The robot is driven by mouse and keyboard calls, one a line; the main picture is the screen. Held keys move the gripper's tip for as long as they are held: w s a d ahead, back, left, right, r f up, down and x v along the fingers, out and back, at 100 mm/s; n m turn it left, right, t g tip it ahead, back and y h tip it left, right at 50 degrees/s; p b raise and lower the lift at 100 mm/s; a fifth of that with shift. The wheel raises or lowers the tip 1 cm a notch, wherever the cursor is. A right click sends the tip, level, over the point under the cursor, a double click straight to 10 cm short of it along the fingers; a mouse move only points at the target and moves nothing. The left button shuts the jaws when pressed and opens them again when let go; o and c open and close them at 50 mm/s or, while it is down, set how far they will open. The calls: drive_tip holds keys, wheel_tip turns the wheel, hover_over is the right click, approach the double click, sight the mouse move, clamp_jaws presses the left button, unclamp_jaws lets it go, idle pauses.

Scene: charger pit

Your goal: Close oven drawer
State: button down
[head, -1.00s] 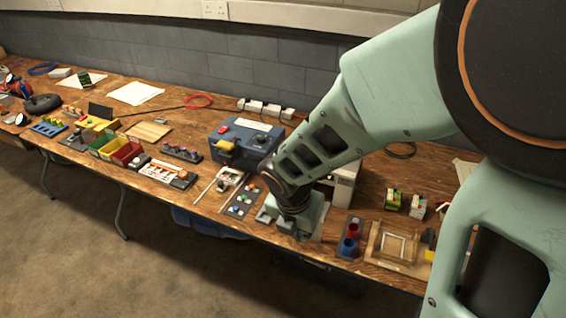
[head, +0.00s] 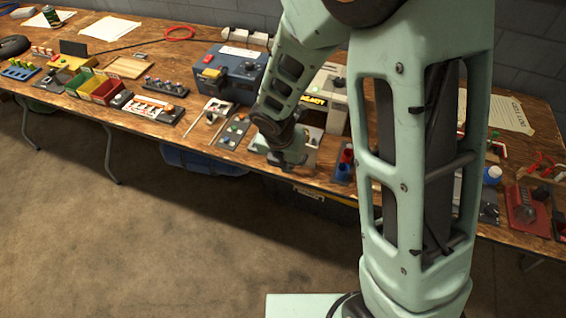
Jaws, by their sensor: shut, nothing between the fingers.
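The small light grey oven (head: 336,86) stands on the wooden bench, right of the blue box. Its front shows a lit READY panel, and my arm covers part of it. A flat pale grey piece (head: 312,146) lies low in front of the oven. It may be the drawer, but I cannot tell how far it is out. My gripper (head: 291,160) is shut and empty, pointing down near the bench's front edge, over or beside this pale piece. I cannot tell if they touch. My wrist hides the area behind it.
The blue box (head: 228,78) stands left of my forearm. A small plate with buttons (head: 233,132) lies left of the gripper, and red and blue cups (head: 345,162) stand to its right. The bench's right side is crowded. The floor in front is clear.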

drive_tip(key=shift+w+d+f, duration=0.1)
drive_tip(key=shift+w+d, duration=0.05)
drive_tip(key=shift+w, duration=0.3)
drive_tip(key=shift+w+d+f, duration=0.1)
drive_tip(key=shift+w+d, duration=0.05)
drive_tip(key=shift+w, duration=0.3)
drive_tip(key=shift+w+d+r+p, duration=0.15)
drive_tip(key=shift+w+p, duration=0.2)
drive_tip(key=shift+p, duration=0.1)
drive_tip(key=w+d+p, duration=0.1)
drive_tip(key=w+p, duration=0.1)
drive_tip(key=w, duration=0.2)
drive_tip(key=w+d+p, duration=0.2)
drive_tip(key=w, duration=0.2)
drive_tip(key=w+d+p, duration=0.1)
drive_tip(key=w+p, duration=0.2)
drive_tip(key=w, duration=0.1)
drive_tip(key=shift+w+d, duration=0.2)
drive_tip(key=shift+d, duration=0.05)
drive_tip(key=shift+w+d, duration=0.25)
drive_tip(key=shift+w, duration=0.45)
drive_tip(key=shift+s+a, duration=0.1)
drive_tip(key=shift+s, duration=0.05)
